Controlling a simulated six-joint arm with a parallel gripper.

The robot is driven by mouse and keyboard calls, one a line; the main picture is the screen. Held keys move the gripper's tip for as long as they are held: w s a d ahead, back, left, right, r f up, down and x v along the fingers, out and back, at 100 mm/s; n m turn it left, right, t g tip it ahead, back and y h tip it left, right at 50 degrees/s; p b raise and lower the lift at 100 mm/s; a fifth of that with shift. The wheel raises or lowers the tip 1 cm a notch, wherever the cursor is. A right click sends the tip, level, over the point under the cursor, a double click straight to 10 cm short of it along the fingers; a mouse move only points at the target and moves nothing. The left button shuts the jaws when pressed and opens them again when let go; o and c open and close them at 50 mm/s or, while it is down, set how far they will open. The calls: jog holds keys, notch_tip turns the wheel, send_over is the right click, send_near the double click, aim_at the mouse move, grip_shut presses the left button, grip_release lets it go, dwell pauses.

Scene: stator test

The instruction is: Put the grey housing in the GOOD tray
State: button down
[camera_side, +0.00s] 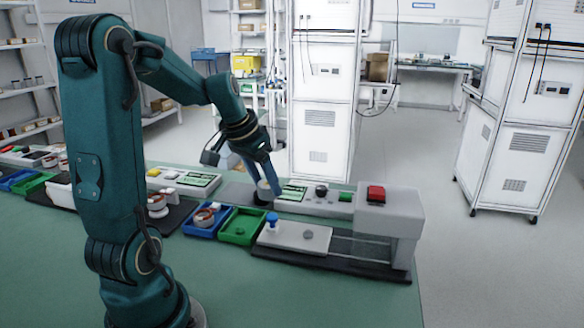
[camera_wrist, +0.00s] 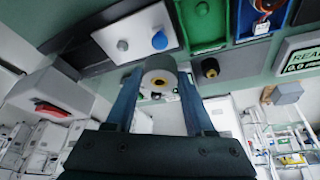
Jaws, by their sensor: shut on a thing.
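My gripper (camera_side: 264,178) is shut on the grey housing (camera_side: 264,190), a short round cylinder, behind the trays in the side view. In the wrist view the housing (camera_wrist: 160,72) sits between the two blue fingers of my gripper (camera_wrist: 160,84), with a yellowish centre showing. No GOOD label is readable on either tray.
A test fixture with a light grey plate (camera_side: 294,236), a blue knob (camera_side: 272,219) and a grey block with a red button (camera_side: 376,194) stands right of the green tray. A meter box (camera_side: 311,199) stands behind. The green table is clear at the front.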

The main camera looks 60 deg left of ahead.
jog(key=s+a+r, duration=0.2)
jog(key=n+g+y, duration=0.3)
jog(key=n+g, duration=0.3)
jog(key=n, duration=1.2)
send_over(239, 226)
jog(key=d, duration=0.1)
jog(key=shift+f, duration=2.75)
jog(key=shift+w+d+f, duration=0.1)
jog(key=shift+w+f, duration=0.05)
jog(key=shift+f, duration=2.1)
jog(key=shift+f, duration=0.45)
jog(key=shift+f, duration=0.6)
jog(key=shift+f, duration=0.3)
